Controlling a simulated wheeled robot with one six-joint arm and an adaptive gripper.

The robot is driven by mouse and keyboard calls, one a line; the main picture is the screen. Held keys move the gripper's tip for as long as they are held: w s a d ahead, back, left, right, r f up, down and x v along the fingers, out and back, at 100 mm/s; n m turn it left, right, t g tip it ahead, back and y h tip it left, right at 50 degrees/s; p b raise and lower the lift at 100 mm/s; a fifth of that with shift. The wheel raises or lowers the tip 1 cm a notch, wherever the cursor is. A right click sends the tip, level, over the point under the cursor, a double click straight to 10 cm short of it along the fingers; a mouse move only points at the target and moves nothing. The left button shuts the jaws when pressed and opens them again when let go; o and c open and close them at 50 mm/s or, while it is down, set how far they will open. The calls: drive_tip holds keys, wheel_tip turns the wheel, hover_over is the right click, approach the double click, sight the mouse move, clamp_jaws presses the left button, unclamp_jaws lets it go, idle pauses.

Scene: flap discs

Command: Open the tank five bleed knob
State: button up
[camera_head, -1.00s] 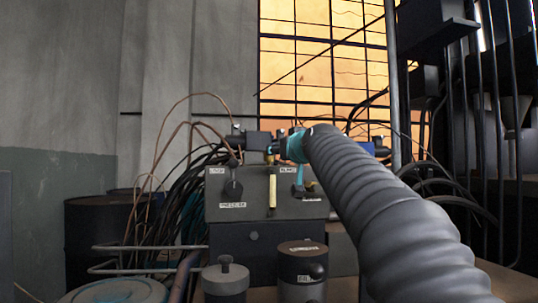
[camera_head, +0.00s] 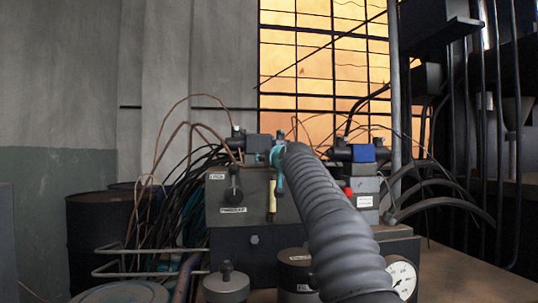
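A grey valve box (camera_head: 240,210) stands in the middle with labels too small to read. A black knob (camera_head: 234,190) is on its front face at the left, and a yellowish sight tube (camera_head: 272,195) is right of it. I cannot tell which knob is the tank five bleed knob. My gripper (camera_head: 280,186) is at the end of my ribbed grey arm, in front of the box's right part, just right of the tube. Its teal parts point down. Whether it touches anything, and its fingertips, cannot be made out. My arm hides the box's right side.
In front are a grey capped cylinder (camera_head: 226,284), a dark labelled cylinder (camera_head: 295,270) and a white gauge (camera_head: 401,277). A blue-ended valve (camera_head: 364,153) and a red button (camera_head: 347,191) are right of my arm. Cables and a bent rail (camera_head: 150,250) crowd the left.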

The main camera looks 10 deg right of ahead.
drive_tip(key=shift+w, duration=0.15)
drive_tip(key=shift+c, duration=0.3)
clamp_jaws()
drive_tip(key=shift+n+y+b, duration=0.45)
drive_tip(key=shift+n+y, duration=0.05)
drive_tip(key=shift+y, duration=0.3)
drive_tip(key=shift+d+n+g+y, duration=0.1)
drive_tip(key=shift+n+g+y, duration=0.3)
drive_tip(key=shift+n+y, duration=0.5)
drive_tip(key=shift+r+n+g+y+p, duration=0.1)
drive_tip(key=shift+n+g+y+p, duration=0.4)
drive_tip(key=shift+y, duration=1)
drive_tip(key=shift+n+g+y, duration=0.3)
drive_tip(key=shift+n+y, duration=0.1)
drive_tip(key=shift+n, duration=0.1)
drive_tip(key=shift+n+g+y+p, duration=0.5)
drive_tip(key=shift+n+y+p, duration=0.1)
drive_tip(key=shift+y, duration=0.2)
